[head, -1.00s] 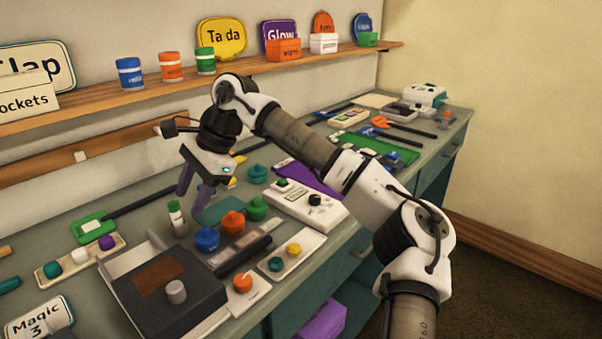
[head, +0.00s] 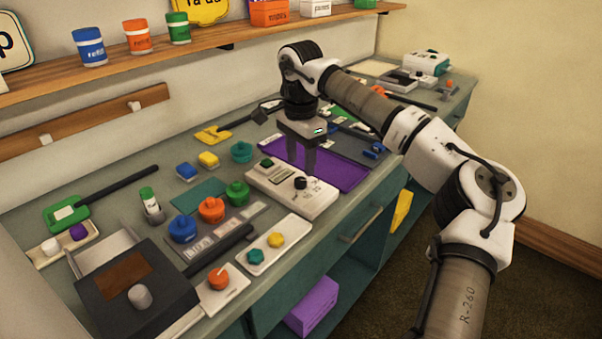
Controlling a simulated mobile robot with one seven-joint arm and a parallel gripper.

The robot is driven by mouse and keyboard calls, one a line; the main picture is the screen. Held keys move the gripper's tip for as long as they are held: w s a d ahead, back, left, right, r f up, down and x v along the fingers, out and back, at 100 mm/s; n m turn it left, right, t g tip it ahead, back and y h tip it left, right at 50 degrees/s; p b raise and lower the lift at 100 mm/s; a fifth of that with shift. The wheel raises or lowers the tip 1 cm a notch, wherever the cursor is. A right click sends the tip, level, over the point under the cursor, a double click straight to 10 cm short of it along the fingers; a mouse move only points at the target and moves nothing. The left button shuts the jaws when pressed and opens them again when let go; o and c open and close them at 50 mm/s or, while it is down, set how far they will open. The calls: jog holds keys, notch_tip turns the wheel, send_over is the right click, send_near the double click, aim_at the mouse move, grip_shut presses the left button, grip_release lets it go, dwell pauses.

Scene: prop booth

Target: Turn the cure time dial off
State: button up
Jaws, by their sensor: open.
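A white control box (head: 318,203) sits near the bench's front edge in the head view. It carries a black dial (head: 300,183) with small dark marks around it, a green button (head: 267,163) and a small panel. The marks are too small to read, so I cannot tell the dial's setting. My gripper (head: 301,164) points down just behind the dial, seen against the purple mat, with its two grey fingers open and empty. Its height above the box is hard to judge. Other knobs are an orange dial (head: 218,278) on a white plate and a grey knob (head: 140,296) on a dark box.
Blue, orange and green lidded jars (head: 211,209) stand left of the control box. A white tray (head: 291,247) with a teal and a yellow piece lies in front. A purple mat (head: 340,172) is behind. A wooden shelf (head: 222,44) runs above the bench.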

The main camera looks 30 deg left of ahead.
aim_at(301, 179)
notch_tip(301, 179, down, 5)
jog(key=shift+r, duration=0.1)
dwell(0.3)
jog(key=c, duration=1)
